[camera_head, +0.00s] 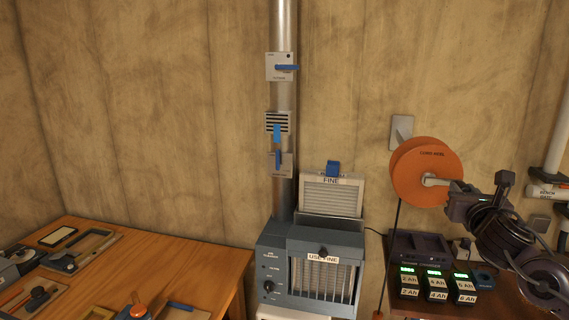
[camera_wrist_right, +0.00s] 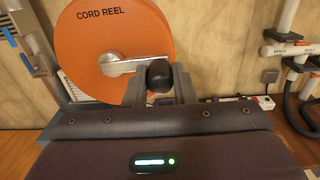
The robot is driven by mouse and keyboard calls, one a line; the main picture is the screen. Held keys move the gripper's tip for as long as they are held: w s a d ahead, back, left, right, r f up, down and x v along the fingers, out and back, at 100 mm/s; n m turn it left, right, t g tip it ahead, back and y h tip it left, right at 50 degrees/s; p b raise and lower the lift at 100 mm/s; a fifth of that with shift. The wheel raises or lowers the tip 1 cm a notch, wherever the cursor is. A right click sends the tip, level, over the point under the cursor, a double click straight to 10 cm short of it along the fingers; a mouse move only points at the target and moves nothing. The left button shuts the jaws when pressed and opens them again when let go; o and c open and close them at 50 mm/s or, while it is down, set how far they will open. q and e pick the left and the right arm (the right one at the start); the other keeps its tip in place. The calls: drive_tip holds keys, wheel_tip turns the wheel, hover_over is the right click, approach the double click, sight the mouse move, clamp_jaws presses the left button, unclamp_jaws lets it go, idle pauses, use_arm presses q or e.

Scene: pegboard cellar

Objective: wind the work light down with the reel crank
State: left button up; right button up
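The orange cord reel (camera_head: 420,165) is mounted on the wall at the right. It also fills the upper left of the right wrist view (camera_wrist_right: 110,35). Its silver crank arm (camera_wrist_right: 125,66) points right from the hub and ends in a dark knob (camera_wrist_right: 159,77). My right gripper (camera_head: 458,198) is at the crank's end; in the wrist view its fingers (camera_wrist_right: 160,88) sit on both sides of the knob, closed on it. A dark cord (camera_head: 391,250) hangs from the reel. A small orange piece (camera_head: 378,315) shows at the bottom edge; the work light is not clearly seen. My left gripper is out of view.
A charger with several lit batteries (camera_head: 437,284) stands on a bench below the reel and my right arm. A blue-grey filter unit (camera_head: 270,262) with a duct (camera_head: 284,30) stands left of it. A wooden workbench (camera_head: 190,265) with tools is at left.

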drive_tip(key=shift+c, duration=0.9)
drive_tip(key=shift+a+r+p, duration=0.15)
drive_tip(key=shift+r+p, duration=0.2)
drive_tip(key=shift+r, duration=0.35)
drive_tip(key=shift+a+r+p, duration=0.15)
drive_tip(key=shift+r+p, duration=0.15)
drive_tip(key=shift+r, duration=0.4)
drive_tip(key=a+r, duration=0.1)
drive_tip(key=a, duration=0.1)
drive_tip(key=w+a+r+b, duration=0.1)
drive_tip(key=a, duration=0.2)
drive_tip(key=w+a+r+b, duration=0.1)
drive_tip(key=a, duration=0.2)
drive_tip(key=shift+r, duration=0.35)
drive_tip(key=o, duration=1)
drive_tip(key=shift+a, duration=0.2)
drive_tip(key=shift+f, duration=0.1)
drive_tip(key=shift+d, duration=0.1)
